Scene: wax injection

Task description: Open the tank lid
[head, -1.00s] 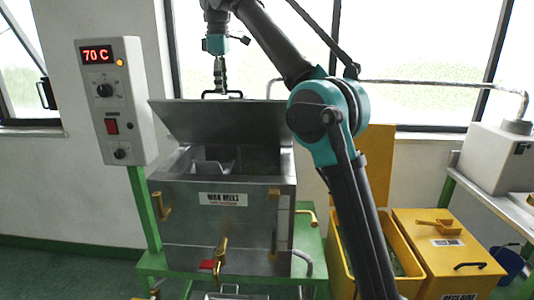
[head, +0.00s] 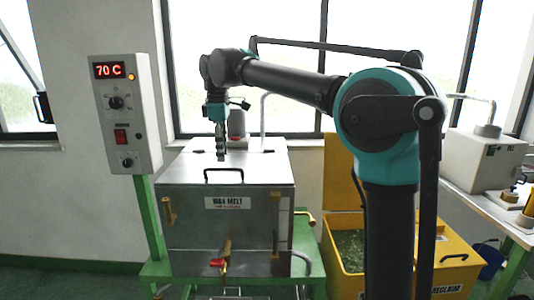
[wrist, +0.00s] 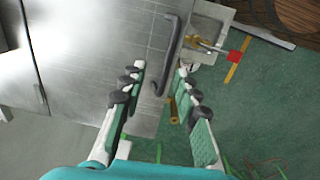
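The wax melt tank (head: 235,235) is a steel box on a green stand. Its lid (head: 262,158) lies flat and shut over the top. A dark bar handle (head: 224,170) stands at the lid's front edge. My gripper (head: 221,156) points down just above the lid, by the handle in the picture. In the wrist view my gripper (wrist: 160,67) has its fingers spread, with nothing gripped. The handle (wrist: 172,50) shows between and beyond the fingertips. I cannot tell how far below them it is. The tank's inside is hidden.
A control box (head: 125,112) reading 70 C stands left of the tank. A brass tap with a red handle (head: 217,262) sticks out at the front. Yellow bins (head: 453,255) and a bench (head: 510,218) stand to the right. Windows are behind.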

